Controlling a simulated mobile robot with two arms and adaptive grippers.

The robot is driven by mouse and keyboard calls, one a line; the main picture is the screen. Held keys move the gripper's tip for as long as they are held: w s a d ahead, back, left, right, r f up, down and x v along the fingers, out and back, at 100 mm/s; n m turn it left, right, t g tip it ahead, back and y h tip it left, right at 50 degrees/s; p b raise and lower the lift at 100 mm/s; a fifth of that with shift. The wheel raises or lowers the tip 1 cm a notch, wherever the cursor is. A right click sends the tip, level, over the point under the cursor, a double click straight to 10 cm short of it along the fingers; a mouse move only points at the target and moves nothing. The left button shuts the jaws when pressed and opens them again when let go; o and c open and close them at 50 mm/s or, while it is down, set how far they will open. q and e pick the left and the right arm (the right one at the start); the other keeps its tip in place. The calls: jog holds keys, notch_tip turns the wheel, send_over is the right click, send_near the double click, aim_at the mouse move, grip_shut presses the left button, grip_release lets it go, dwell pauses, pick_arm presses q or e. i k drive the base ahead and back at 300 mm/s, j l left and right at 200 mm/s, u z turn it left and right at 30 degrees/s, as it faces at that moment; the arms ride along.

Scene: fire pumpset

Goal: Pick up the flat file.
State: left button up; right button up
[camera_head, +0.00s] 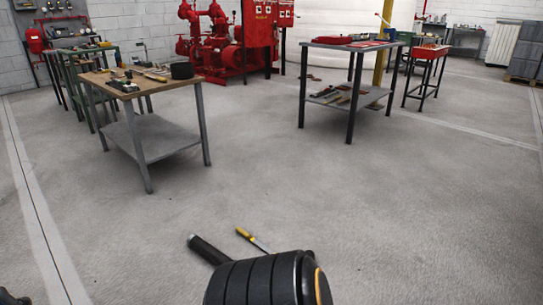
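A tool with a yellow handle (243,232) and a thin grey shaft shows low in the middle of the head view, just beyond my thick black arm link. It looks like a file, but its lower end is hidden behind the link. I cannot tell whether it lies on the floor or is held. A dark cylinder beside it on the left also runs behind the link; I cannot tell what it is. Neither gripper's fingers can be made out. A small black part shows in the bottom left corner.
A wood-topped table (147,77) with small tools and a black round item (182,71) stands at left. A dark-legged table (352,45) with red items on top and tools on its lower shelf stands right of centre. Red pump equipment (230,45) is behind. The floor between is clear.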

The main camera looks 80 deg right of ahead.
aim_at(239, 230)
jog(key=i+l+z, duration=0.25)
jog(key=z, duration=0.2)
jog(key=i+z, duration=0.85)
jog(key=i+j+z, duration=0.2)
jog(key=i+z, duration=0.2)
jog(key=i+j+z, duration=0.3)
jog(key=i+z, duration=0.15)
jog(key=i+j+z, duration=0.1)
jog(key=z, duration=0.4)
jog(key=i+j+z, duration=0.2)
jog(key=z, duration=0.25)
jog(key=i+j+z, duration=0.3)
jog(key=z, duration=0.2)
jog(key=i+j+z, duration=0.1)
jog(key=j+z, duration=0.15)
jog(key=z, duration=0.25)
jog(key=j+z, duration=0.45)
jog(key=i+j+z, duration=0.15)
jog(key=j+z, duration=0.15)
jog(key=z, duration=0.15)
jog(key=i+j+z, duration=0.1)
jog(key=j+z, duration=0.3)
jog(key=i+j+z, duration=0.1)
jog(key=j+z, duration=0.15)
jog(key=z, duration=0.2)
